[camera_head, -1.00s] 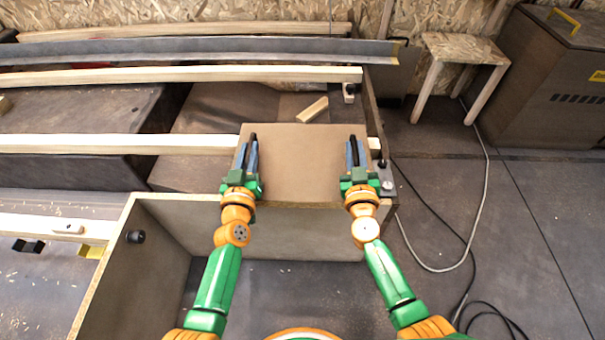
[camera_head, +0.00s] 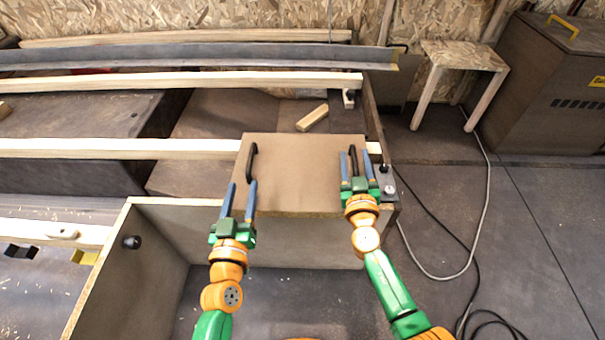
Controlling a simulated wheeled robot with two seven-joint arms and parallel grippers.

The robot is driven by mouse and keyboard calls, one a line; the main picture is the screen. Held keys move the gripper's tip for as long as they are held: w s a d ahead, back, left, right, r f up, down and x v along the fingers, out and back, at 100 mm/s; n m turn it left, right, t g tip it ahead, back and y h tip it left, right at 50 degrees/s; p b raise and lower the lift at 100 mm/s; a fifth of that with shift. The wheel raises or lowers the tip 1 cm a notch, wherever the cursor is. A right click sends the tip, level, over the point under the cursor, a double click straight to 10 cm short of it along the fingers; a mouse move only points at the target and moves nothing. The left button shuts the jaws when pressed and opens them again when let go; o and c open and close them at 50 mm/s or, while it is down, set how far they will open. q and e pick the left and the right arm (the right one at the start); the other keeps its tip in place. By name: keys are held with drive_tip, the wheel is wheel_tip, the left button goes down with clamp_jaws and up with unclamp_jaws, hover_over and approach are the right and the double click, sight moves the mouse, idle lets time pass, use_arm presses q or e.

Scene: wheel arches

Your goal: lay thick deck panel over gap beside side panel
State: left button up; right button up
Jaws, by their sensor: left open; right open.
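The thick deck panel (camera_head: 303,180) is a brown board with a black handle at each side. It lies across the wooden beam (camera_head: 130,148) and reaches to the box's upper edge. The side panel cannot be told apart surely from the box walls (camera_head: 135,275). Anything under the deck panel is hidden.
A loose wood block (camera_head: 312,117) lies beyond the panel. Another long beam (camera_head: 200,80) and a grey rail (camera_head: 200,55) run behind. A stool (camera_head: 464,60) and a grey cabinet (camera_head: 560,75) stand at the right. Cables (camera_head: 470,250) lie on otherwise clear floor.

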use_arm(q)
drive_tip(key=shift+s, duration=1.25)
drive_tip(key=shift+s+a, duration=0.1)
drive_tip(key=shift+s, duration=0.05)
use_arm(e)
drive_tip(key=shift+s+f, duration=0.1)
drive_tip(key=shift+s, duration=0.3)
use_arm(q)
drive_tip(key=o, duration=0.8)
use_arm(e)
drive_tip(key=s, duration=1.1)
drive_tip(key=shift+s+a, duration=0.1)
drive_tip(key=shift+a, duration=0.15)
drive_tip(key=shift+r+p, duration=0.65)
drive_tip(key=shift+r, duration=0.05)
drive_tip(key=o, duration=0.8)
use_arm(q)
drive_tip(key=s, duration=0.6)
drive_tip(key=shift+a, duration=0.1)
use_arm(e)
drive_tip(key=shift+s, duration=0.1)
